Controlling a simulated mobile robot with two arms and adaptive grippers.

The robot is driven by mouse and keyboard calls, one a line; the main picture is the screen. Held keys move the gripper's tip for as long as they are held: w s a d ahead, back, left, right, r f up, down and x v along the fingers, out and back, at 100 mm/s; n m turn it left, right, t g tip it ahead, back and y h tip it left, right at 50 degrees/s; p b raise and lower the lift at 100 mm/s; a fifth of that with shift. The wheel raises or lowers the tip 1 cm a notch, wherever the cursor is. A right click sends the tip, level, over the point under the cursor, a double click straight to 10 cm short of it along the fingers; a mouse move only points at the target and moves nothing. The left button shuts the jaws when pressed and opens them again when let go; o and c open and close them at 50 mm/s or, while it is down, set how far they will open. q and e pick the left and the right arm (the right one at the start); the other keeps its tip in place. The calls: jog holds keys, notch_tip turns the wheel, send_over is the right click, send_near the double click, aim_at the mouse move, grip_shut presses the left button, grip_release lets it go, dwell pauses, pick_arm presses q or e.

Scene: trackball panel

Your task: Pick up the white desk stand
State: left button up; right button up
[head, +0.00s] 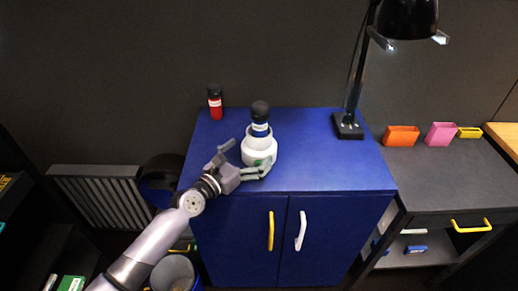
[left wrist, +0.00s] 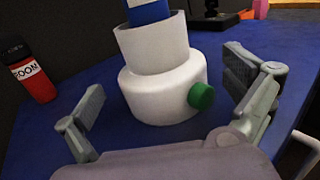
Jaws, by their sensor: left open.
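The white desk stand (head: 259,151) stands upright on top of the blue cabinet. It is a wide round base with a narrower cup on top and a green knob on its side. It holds a blue and white item with a black ball top (head: 260,112). My left gripper (head: 249,161) is open at the stand's front left, with nothing gripped. In the left wrist view the white stand (left wrist: 160,92) lies ahead between the two spread fingers, and the green knob (left wrist: 201,96) faces the right finger. My right gripper is not in view.
The blue cabinet top (head: 322,172) is clear right of the stand. A red and black bottle (head: 215,104) stands at the back left, and a black desk lamp (head: 347,125) at the back right. A dark desk (head: 440,175) with small bins adjoins on the right.

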aim_at(254, 116)
pick_arm(q)
jog(key=x, duration=0.4)
jog(key=shift+w, duration=0.1)
jog(key=c, duration=0.9)
jog(key=shift+r, duration=0.1)
notch_tip(254, 116, up, 11)
jog(key=p, duration=0.6)
notch_tip(254, 116, up, 9)
jog(key=shift+p, duration=0.95)
